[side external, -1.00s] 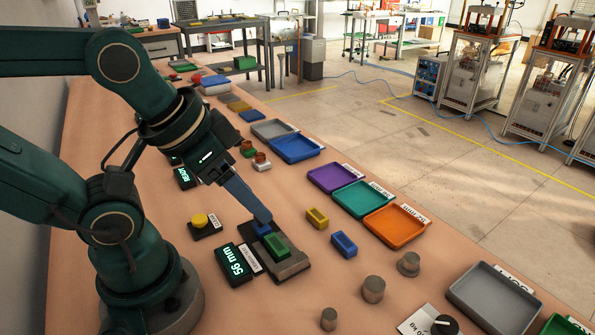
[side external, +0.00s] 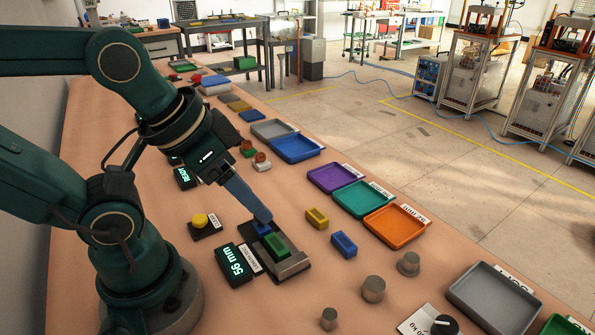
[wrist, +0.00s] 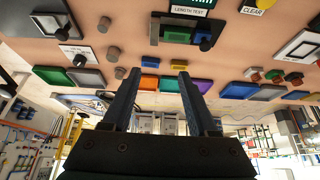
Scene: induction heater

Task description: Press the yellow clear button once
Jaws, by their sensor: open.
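The yellow clear button (side external: 200,220) is a round dome on a dark base beside a CLEAR label, left of the length tester (side external: 292,266). The button shows partly at the upper right edge of the wrist view (wrist: 266,4). My gripper (wrist: 159,72) is open, with nothing between its two fingers. In the side view, its fingertips (side external: 263,219) appear over the far end of the length tester, right of the yellow button and apart from it. A green block (side external: 277,244) lies in the tester, with a blue part (side external: 261,229) beside it, partly hidden by the finger.
Purple (side external: 336,178), teal (side external: 363,198) and orange (side external: 397,226) trays line the bench edge. Grey cylinders (side external: 373,289) stand in front. Bare bench surrounds the button base.

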